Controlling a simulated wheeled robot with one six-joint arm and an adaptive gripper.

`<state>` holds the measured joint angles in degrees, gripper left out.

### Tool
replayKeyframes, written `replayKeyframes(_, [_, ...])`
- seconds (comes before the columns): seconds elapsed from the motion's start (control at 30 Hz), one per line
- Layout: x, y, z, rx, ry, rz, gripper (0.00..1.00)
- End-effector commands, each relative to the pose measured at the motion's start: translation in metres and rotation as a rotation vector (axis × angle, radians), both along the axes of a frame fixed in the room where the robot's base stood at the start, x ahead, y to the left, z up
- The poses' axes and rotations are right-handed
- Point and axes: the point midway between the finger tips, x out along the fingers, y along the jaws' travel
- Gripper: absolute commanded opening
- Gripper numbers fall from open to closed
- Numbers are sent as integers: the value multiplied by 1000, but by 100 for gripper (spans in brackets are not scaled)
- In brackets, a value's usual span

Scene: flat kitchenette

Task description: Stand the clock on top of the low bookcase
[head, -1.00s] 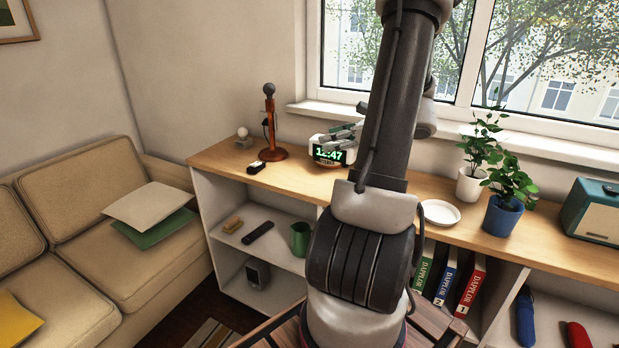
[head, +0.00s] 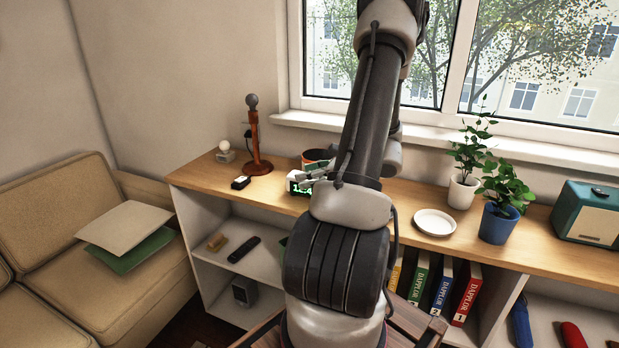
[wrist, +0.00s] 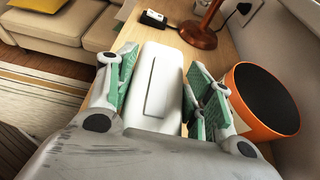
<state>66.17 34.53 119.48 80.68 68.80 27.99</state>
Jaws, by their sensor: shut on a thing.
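The clock (head: 299,184) is a white block with green digits on its face. In the head view it is at the top of the low bookcase (head: 208,170), left of my arm and partly hidden by it. In the wrist view the white back or top of the clock (wrist: 160,85) lies between the green-padded fingers of my gripper (wrist: 161,66). My gripper (head: 322,178) is shut on the clock. I cannot tell whether the clock touches the wooden top.
An orange pot (wrist: 275,115) stands close beside the gripper's right finger. A wooden lamp stand (head: 255,145) and a small black-and-white item (head: 240,182) are to the left. A white plate (head: 435,223), two plants and a teal radio (head: 590,212) stand to the right.

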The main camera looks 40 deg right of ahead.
Motion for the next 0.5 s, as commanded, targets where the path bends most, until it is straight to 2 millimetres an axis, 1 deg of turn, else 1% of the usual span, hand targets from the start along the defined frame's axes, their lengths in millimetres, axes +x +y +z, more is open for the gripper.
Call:
replayKeyframes(0.37, [0,0,-4,0,0,-1,16])
replayKeyframes(0.4, [0,0,-4,-1,-1,-1,59])
replayKeyframes(0.5, [0,0,-4,-1,-1,-1,77])
